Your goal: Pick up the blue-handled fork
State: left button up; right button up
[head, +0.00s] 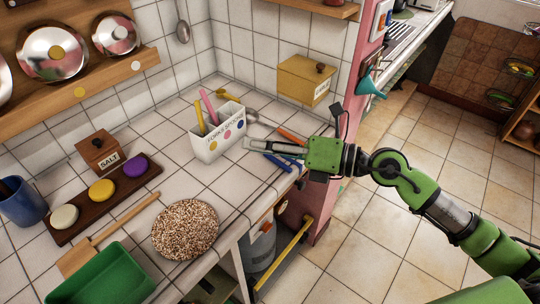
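A blue handle (288,164), likely the blue-handled fork, lies on the white tiled counter (210,165) near its right edge. The rest of that utensil is hidden or too small to make out. My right gripper (262,148) reaches in from the right, just above and beside the blue handle. Its grey fingers point left, and I cannot tell whether they are apart or touch the handle. An orange handle (290,135) lies just behind the gripper. My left gripper is not in view.
A white utensil holder (207,149) with yellow and pink handles stands left of the gripper. A yellow box (305,80) is on the back wall. A speckled round mat (185,229), a green tray (100,275) and a salt box (98,152) occupy the left counter.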

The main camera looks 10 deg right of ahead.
jog(key=d+f+n+g+h, duration=0.2)
jog(key=d+f+n+h, duration=0.2)
jog(key=d+f+h, duration=0.1)
jog(key=n+h, duration=0.1)
jog(key=h, duration=0.3)
send_near(279, 161)
jog(key=shift+w+a+f+t+p, duration=0.3)
jog(key=shift+w+a+f+p, duration=0.2)
jog(key=shift+a+f+p, duration=0.35)
jog(key=shift+w+f+p, duration=0.25)
jog(key=shift+w+p, duration=0.05)
jog(key=shift+p, duration=0.15)
jog(key=p+x, duration=0.1)
jog(key=x, duration=0.2)
jog(key=shift+w+f, duration=0.1)
jog(key=shift+f, duration=0.2)
jog(key=shift+w+a+f, duration=0.15)
jog(key=shift+w+f, duration=0.1)
jog(key=shift+f, duration=0.1)
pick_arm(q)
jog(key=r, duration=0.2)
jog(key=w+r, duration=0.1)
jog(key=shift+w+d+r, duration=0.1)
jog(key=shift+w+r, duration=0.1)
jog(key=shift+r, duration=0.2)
pick_arm(e)
grip_shut()
